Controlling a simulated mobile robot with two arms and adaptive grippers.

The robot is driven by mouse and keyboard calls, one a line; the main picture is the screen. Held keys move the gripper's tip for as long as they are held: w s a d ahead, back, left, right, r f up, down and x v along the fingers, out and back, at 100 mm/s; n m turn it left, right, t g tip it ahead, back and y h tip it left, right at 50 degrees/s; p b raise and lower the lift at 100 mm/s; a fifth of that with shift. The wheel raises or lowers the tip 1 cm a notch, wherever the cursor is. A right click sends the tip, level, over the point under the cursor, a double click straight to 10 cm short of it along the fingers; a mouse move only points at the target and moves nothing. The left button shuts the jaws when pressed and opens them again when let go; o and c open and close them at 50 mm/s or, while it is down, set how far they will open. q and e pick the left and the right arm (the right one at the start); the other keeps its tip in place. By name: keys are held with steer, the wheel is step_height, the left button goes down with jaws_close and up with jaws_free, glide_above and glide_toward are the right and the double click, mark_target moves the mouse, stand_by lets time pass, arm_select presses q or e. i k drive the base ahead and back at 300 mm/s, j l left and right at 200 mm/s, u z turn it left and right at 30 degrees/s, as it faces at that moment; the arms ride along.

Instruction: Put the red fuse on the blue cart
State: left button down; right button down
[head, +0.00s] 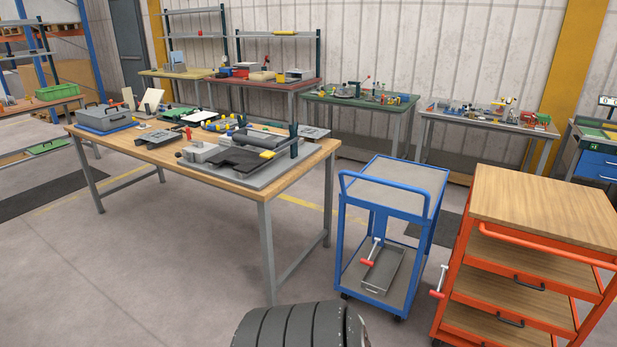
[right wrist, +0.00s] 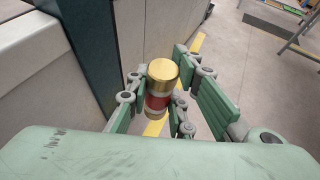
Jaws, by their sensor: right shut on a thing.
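The red fuse (right wrist: 157,103) has a red body and a gold-coloured cap, and shows in the right wrist view. My right gripper (right wrist: 160,110) is shut on it, with green-padded fingers on both sides, and holds it above the floor. The blue cart (head: 387,207) stands right of centre in the head view. Its grey top shelf is bare. Neither gripper shows in the head view, and the left gripper is in no view.
A wooden workbench (head: 133,146) with fixtures and tools stands left of the cart. An orange cart (head: 545,205) with a wooden top stands close on its right. The blue cart's lower shelf holds a grey tray (head: 383,270). Several benches line the back wall.

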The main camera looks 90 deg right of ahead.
mark_target(404, 175)
steer(key=l+z, duration=0.2)
steer(key=z, duration=0.25)
steer(key=l+z, duration=0.2)
steer(key=z, duration=0.25)
steer(key=l+z, duration=0.25)
steer(key=z, duration=0.2)
steer(key=l+z, duration=0.15)
steer(key=z, duration=0.35)
steer(key=i+l+z, duration=0.1)
steer(key=z, duration=0.35)
steer(key=i+l+z, duration=0.15)
steer(key=z, duration=0.25)
steer(key=i+l+z, duration=0.2)
steer(key=z, duration=0.2)
steer(key=i+l+z, duration=0.1)
steer(key=z, duration=0.3)
steer(key=i+l+u, duration=0.15)
steer(key=i, duration=0.3)
steer(key=i+u, duration=0.15)
steer(key=i, duration=0.35)
steer(key=i+l+u, duration=0.3)
steer(key=i+u, duration=0.15)
steer(key=i+l+u, duration=0.35)
steer(key=u, duration=0.15)
